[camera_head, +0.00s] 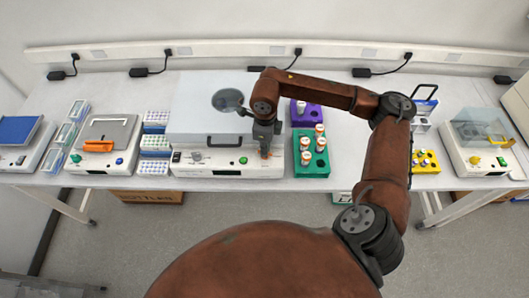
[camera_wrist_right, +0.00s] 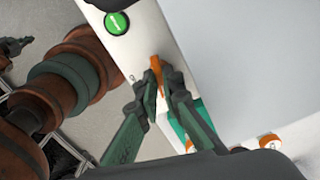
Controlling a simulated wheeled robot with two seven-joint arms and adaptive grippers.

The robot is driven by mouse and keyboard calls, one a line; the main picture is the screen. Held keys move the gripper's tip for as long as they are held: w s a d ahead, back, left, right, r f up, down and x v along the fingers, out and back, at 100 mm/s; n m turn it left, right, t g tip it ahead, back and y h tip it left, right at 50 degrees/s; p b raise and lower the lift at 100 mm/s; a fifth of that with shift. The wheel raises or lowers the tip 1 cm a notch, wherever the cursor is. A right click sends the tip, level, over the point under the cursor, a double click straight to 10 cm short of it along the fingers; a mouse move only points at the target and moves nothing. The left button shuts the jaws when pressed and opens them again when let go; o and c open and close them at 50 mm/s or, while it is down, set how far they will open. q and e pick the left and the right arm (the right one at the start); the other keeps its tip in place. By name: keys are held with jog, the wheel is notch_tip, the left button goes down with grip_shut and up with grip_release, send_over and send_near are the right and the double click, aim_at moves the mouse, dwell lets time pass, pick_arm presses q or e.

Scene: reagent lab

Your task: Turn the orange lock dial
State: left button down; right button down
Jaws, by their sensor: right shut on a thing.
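The orange lock dial (camera_wrist_right: 157,68) is on the front panel of the white centrifuge-like machine (camera_head: 222,171), near the panel's right end. In the right wrist view the dial sits between the fingertips of my right gripper (camera_wrist_right: 162,82), which is shut on it. In the head view my right gripper (camera_head: 265,150) reaches down to the panel's right end and largely hides the dial. A green button (camera_wrist_right: 116,22) shows on the same panel, and it is also seen in the head view (camera_head: 243,160). The machine's grey lid (camera_head: 200,100) looks closed. My left gripper is not in view.
A green rack (camera_head: 311,170) with orange-capped bottles stands just right of the machine, with a purple rack (camera_head: 306,117) behind it. Tube racks (camera_head: 155,142) stand close on the left. Other machines stand at the left and right ends of the white bench (camera_head: 350,165).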

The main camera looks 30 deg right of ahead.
jog(key=shift+f+n+b, duration=0.1)
jog(key=shift+n+b, duration=0.75)
jog(key=shift+n, duration=0.35)
jog(key=c, duration=1.7)
grip_release()
jog(key=shift+s+a, duration=0.1)
jog(key=shift+c, duration=0.2)
jog(key=shift+r, duration=0.25)
notch_tip(320, 180, up, 6)
jog(key=shift+r, duration=0.95)
